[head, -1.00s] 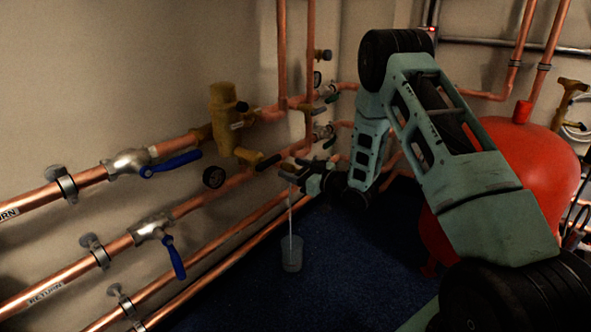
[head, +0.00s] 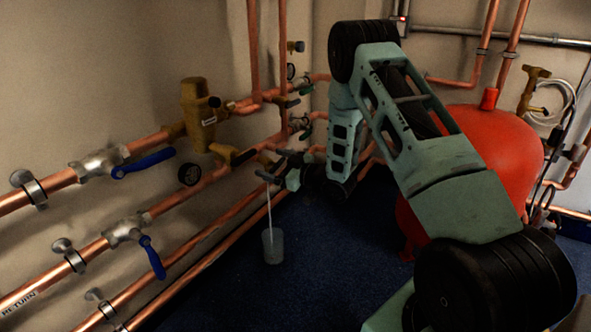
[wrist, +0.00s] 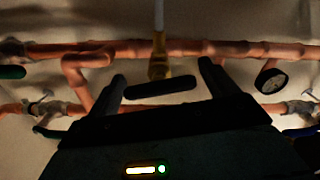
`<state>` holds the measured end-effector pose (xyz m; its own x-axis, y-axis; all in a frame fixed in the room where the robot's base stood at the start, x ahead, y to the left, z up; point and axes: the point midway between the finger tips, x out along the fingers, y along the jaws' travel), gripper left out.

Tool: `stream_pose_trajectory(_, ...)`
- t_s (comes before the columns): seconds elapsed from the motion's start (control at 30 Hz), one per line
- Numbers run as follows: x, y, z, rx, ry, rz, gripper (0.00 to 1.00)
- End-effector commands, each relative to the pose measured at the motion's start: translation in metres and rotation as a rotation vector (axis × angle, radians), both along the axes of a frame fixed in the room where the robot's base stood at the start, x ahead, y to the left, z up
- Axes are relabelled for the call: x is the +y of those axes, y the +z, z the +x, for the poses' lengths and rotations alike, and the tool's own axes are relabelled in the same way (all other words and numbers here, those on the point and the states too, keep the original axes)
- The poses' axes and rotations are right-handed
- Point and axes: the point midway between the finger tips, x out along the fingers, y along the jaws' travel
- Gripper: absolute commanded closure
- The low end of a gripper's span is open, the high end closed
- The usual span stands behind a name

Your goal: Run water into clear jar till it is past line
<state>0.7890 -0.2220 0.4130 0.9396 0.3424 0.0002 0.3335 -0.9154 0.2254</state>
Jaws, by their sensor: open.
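The clear jar (head: 272,247) stands upright on the blue floor below the pipes in the head view. A thin pale stream of water (head: 269,208) falls from near my gripper into it. The line and the water level are too small and dark to make out. My gripper (head: 273,170) is open at the lower pipe, above the jar. In the wrist view a dark lever handle (wrist: 161,87) lies between my open gripper's fingers (wrist: 162,80), with a brass tap body (wrist: 158,68) behind it. I cannot tell whether the fingers touch the handle.
Copper pipes with blue-handled valves (head: 143,165) run along the wall at the left. A brass valve (head: 197,115) sits on the upper pipe. A red tank (head: 490,150) stands right of my arm. Blue floor (head: 330,270) is clear around the jar.

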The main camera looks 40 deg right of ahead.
Motion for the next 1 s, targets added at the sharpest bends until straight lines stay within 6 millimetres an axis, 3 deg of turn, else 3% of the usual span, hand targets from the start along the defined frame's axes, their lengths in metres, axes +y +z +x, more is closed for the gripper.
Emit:
stream_pose_trajectory(0.6, -0.046, 0.003, -0.124, 0.005, -0.005, 0.002, 0.15)
stream_pose_trajectory(0.8, -0.055, 0.001, -0.149, 0.004, -0.004, 0.001, 0.15)
stream_pose_trajectory(1.0, -0.057, 0.0, -0.157, 0.002, -0.001, 0.0, 0.15)
